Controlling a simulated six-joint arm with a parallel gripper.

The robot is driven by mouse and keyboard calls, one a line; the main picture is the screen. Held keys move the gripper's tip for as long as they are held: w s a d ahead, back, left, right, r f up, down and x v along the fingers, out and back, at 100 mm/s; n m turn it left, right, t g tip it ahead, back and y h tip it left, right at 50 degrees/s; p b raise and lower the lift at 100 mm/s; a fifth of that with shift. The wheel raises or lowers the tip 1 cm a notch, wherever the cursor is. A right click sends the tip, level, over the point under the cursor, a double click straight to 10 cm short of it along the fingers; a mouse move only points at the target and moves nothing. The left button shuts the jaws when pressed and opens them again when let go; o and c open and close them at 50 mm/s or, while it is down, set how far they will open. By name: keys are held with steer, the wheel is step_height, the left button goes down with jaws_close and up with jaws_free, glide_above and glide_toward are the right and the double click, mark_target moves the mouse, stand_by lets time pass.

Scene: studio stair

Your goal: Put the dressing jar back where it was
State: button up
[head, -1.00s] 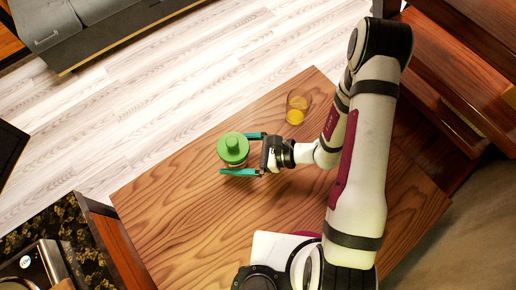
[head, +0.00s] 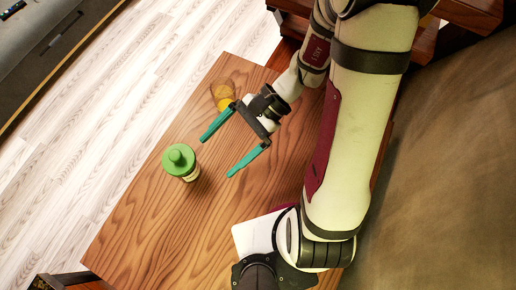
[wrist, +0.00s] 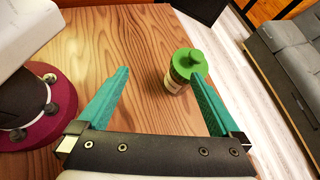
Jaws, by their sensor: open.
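The dressing jar (head: 181,162) has a green lid with a knob and a pale label below it. It stands upright on the wooden table (head: 150,235), near the table's left edge in the head view. My gripper (head: 215,153) is open and empty, to the right of the jar and apart from it. In the wrist view the jar (wrist: 182,72) stands beyond the fingers, close to the line of the right finger, which covers a little of it.
A glass with yellow contents (head: 223,97) stands beside my wrist, toward the table's far edge. A grey sofa (wrist: 290,65) stands across the pale floor. The table's middle and near left part are clear.

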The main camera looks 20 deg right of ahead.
steer(key=s+d+r+n+t+h, duration=0.3)
steer(key=s+d+r+n+h, duration=0.2)
steer(key=s+r+n+h, duration=0.2)
steer(key=shift+s+d+r+h, duration=0.4)
steer(key=shift+s+r+h, duration=0.2)
steer(key=shift+h, duration=0.5)
steer(key=shift+w, duration=0.1)
